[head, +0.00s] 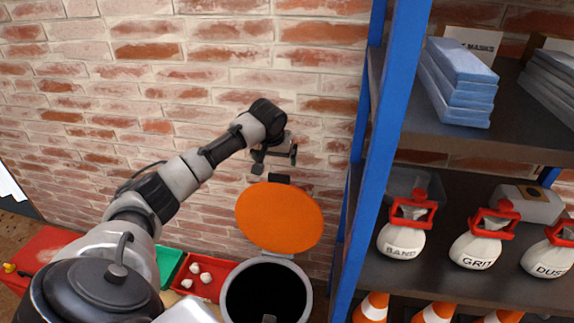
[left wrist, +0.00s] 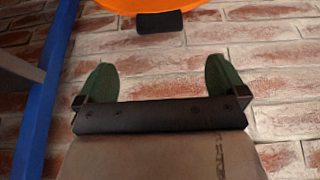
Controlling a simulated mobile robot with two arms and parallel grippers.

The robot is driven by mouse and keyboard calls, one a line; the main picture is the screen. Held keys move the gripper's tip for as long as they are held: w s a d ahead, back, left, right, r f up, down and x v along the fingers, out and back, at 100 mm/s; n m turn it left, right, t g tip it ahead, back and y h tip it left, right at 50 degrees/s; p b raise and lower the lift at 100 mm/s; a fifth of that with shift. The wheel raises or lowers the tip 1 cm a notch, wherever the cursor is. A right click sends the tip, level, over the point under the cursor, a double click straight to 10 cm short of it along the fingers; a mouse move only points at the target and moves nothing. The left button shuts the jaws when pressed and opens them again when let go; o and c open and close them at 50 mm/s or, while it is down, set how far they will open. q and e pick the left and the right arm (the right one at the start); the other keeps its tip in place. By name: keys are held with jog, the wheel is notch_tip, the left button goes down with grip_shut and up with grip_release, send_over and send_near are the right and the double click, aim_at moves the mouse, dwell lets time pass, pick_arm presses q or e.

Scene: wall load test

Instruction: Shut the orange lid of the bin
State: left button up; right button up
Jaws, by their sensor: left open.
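The bin (head: 308,292) stands against the brick wall at the bottom middle of the head view, its round dark mouth uncovered. Its orange lid (head: 279,216) is raised, tilted up behind the mouth near the wall. A black tab (head: 279,179) sits at the lid's upper edge. My left gripper (head: 276,157) is open and empty, just above that tab and apart from it. In the left wrist view the green fingers of my left gripper (left wrist: 161,78) are spread, with the black tab (left wrist: 160,22) and the lid's edge (left wrist: 165,4) beyond them. My right gripper is not in view.
A blue-framed shelf (head: 383,160) stands close on the right, with blue stacked blocks (head: 458,82) and several white bags (head: 475,248). Red (head: 206,288) and green (head: 168,263) trays lie left of the bin. The wall left of the shelf is bare.

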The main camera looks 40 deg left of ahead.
aim_at(279, 175)
pick_arm(q)
jog(key=b+x, duration=0.1)
jog(key=x, duration=0.7)
jog(key=shift+f+b, duration=0.3)
jog(key=shift+f, duration=0.05)
jog(key=shift+x, duration=0.8)
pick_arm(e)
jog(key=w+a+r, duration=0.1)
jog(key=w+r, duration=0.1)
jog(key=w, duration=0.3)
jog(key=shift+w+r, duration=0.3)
pick_arm(q)
jog(key=c, duration=1.3)
jog(key=shift+s+d, duration=0.1)
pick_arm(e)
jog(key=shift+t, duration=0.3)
